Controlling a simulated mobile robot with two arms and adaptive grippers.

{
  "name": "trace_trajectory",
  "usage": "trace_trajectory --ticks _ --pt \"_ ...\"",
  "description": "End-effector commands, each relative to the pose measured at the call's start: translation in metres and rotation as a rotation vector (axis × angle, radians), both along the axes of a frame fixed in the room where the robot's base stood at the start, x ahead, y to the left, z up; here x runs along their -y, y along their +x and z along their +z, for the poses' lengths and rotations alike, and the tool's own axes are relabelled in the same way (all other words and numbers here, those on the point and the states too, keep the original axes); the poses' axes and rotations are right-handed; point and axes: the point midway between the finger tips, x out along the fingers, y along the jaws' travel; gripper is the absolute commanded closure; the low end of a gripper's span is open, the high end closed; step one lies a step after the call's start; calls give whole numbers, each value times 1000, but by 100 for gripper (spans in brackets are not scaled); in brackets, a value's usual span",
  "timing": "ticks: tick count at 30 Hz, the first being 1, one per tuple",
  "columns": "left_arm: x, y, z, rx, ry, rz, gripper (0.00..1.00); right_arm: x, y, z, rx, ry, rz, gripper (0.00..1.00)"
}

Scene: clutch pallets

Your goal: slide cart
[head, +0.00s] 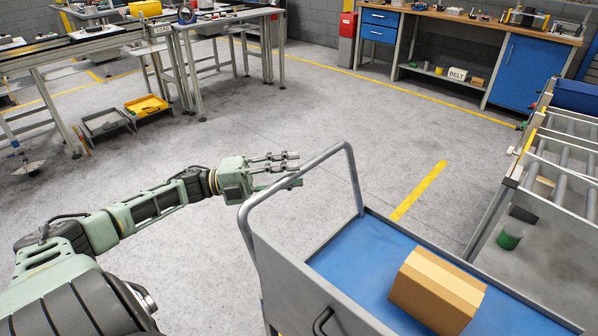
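The cart (290,258) stands at the lower right, with grey side panels, a blue deck and a curved grey tube handle rising at its left end. A brown cardboard box (437,290) lies on the blue deck. My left gripper (295,169) is at the handle's upper bar, with its fingers pointing right and spread apart. Its lower finger overlaps the bar in the picture; I cannot tell whether they touch. The gripper holds nothing that I can see. My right gripper is out of view. The cart's wheels are hidden.
A roller conveyor (516,181) stands close to the cart's right. A workbench with blue cabinets (519,72) lines the back wall. Metal tables (70,48) stand at upper left, with a yellow tray (146,106) on the floor. The middle floor is clear, with yellow lines.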

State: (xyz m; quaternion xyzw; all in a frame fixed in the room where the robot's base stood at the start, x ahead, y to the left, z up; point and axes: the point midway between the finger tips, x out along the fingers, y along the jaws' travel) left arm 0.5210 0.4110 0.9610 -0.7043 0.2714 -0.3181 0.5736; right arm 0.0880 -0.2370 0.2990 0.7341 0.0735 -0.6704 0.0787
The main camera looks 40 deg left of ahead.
Motion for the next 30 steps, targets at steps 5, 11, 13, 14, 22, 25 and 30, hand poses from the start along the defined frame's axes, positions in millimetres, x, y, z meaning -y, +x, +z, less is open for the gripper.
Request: trace_trajectory --ticks 5,11,13,14,22,25,30 --pt "-31 -26 -7 -5 3 2 64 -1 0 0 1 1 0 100" --pt "-57 -50 -12 -3 0 1 64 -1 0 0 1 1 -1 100" --pt "-63 -55 -13 -2 1 1 64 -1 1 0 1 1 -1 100" --pt "-65 -56 -13 -2 1 1 64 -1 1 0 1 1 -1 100" --pt "-70 -61 -13 0 1 -1 64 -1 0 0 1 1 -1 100" --pt "-70 -61 -13 0 1 -1 64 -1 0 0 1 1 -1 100" --pt "-70 -61 -13 0 1 -1 64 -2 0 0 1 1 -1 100"
